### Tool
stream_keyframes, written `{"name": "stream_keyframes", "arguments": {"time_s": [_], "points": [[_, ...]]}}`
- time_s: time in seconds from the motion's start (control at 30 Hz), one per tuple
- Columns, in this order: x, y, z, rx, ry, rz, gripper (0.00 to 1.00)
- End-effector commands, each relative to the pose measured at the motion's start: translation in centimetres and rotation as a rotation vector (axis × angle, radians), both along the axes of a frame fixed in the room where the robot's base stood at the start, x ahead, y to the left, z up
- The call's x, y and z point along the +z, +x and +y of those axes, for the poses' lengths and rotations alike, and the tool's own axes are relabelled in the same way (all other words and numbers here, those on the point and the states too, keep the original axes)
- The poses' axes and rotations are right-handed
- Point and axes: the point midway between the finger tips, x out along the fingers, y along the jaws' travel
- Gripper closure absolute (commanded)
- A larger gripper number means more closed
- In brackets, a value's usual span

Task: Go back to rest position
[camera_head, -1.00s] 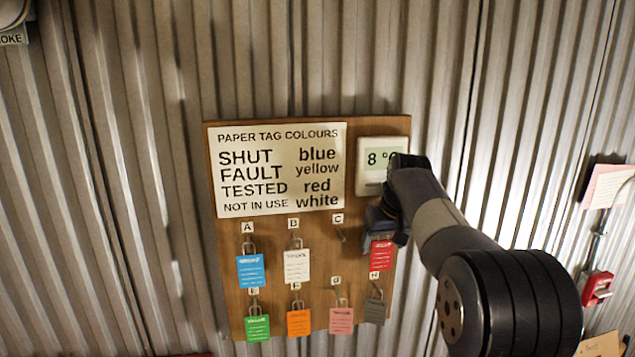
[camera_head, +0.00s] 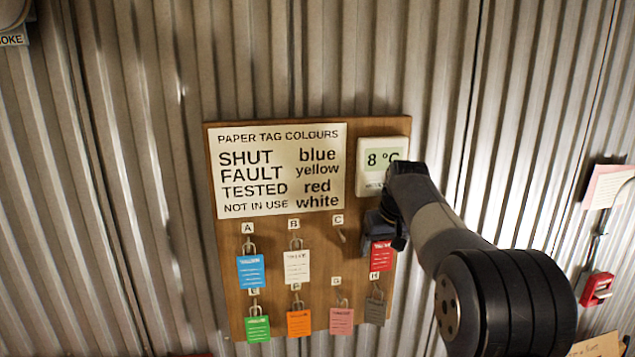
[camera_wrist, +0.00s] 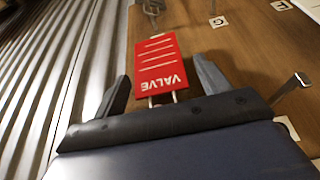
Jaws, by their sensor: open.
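My gripper (camera_head: 382,232) is at the right side of the wooden board, just over the red tag (camera_head: 381,256). In the wrist view my gripper (camera_wrist: 160,68) is open, with one finger on each side of the red tag (camera_wrist: 160,62) and a gap beside each. The tag reads VALVE and hangs on the board by a metal shackle. The top of the shackle and its hook are hidden behind my gripper.
The board (camera_head: 223,235) is on a corrugated metal wall. Hook C (camera_head: 341,236) is bare. A red box (camera_head: 597,288) is at right.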

Motion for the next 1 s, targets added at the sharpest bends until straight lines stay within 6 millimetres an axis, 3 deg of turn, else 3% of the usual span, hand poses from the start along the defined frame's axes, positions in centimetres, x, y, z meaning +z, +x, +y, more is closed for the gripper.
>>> {"name": "stream_keyframes", "arguments": {"time_s": [0.07, 0.6, 0.7, 1.0], "points": [[0.1, 0.0, 0.0, 0.0, 0.0, 0.0, 0.28], [10.5, -4.0, -0.6, -0.001, 0.0, -0.004, 0.28], [7.9, -3.2, -0.4, 0.0, 0.001, 0.007, 0.28], [2.6, -1.0, -0.1, 0.0, 0.0, 0.006, 0.28]]}}
